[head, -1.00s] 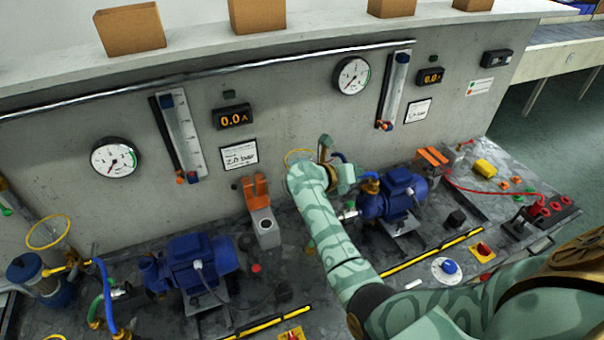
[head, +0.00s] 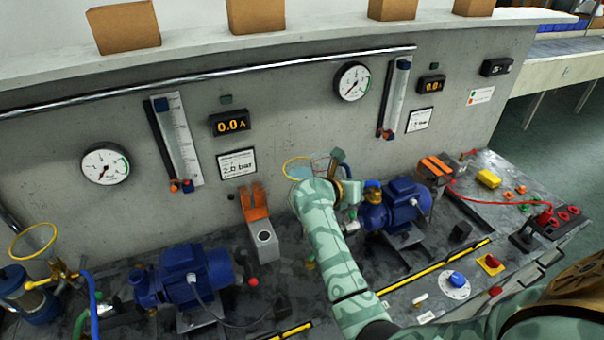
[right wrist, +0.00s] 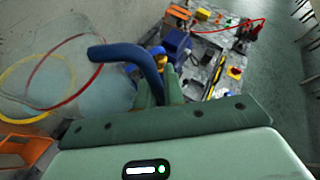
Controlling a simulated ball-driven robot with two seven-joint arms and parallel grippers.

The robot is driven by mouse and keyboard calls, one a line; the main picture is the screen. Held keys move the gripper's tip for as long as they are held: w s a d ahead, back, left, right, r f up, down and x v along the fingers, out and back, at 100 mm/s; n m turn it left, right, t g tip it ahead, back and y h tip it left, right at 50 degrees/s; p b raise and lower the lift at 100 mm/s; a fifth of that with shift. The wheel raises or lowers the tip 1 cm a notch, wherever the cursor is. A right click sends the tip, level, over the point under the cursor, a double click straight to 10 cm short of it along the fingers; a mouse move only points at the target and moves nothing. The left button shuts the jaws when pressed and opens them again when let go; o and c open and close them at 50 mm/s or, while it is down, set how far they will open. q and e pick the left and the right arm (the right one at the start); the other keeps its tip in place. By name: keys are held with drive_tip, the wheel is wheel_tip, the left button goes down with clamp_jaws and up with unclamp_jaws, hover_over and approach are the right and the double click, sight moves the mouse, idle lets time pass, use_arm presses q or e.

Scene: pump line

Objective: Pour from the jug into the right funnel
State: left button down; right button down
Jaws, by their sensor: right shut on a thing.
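My right gripper (right wrist: 160,88) is shut on the dark blue handle of the jug (right wrist: 132,53). The jug has a clear body and a red rim. In the right wrist view its rim overlaps the yellow-rimmed right funnel (right wrist: 67,66); I cannot tell the exact gap or whether liquid flows. In the head view the right funnel's yellow rim (head: 285,163) shows just left of my right wrist, with the jug's thin red rim line beside it. My right arm hides most of the jug and funnel. My left gripper is out of view.
A blue pump (head: 397,203) stands right of my forearm and another blue pump (head: 195,275) to the left. The left funnel (head: 33,241) is at the far left. An orange-topped holder (head: 254,203) stands close left of my arm. A wall with gauges rises behind.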

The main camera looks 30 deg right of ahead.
wheel_tip(320, 180, up, 7)
drive_tip(key=p, duration=0.5)
drive_tip(key=shift+r, duration=0.1)
drive_tip(key=m+t+b, duration=0.2)
drive_tip(key=b, duration=0.3)
drive_tip(key=shift+m+b, duration=0.3)
drive_tip(key=shift+b, duration=0.05)
idle(0.5)
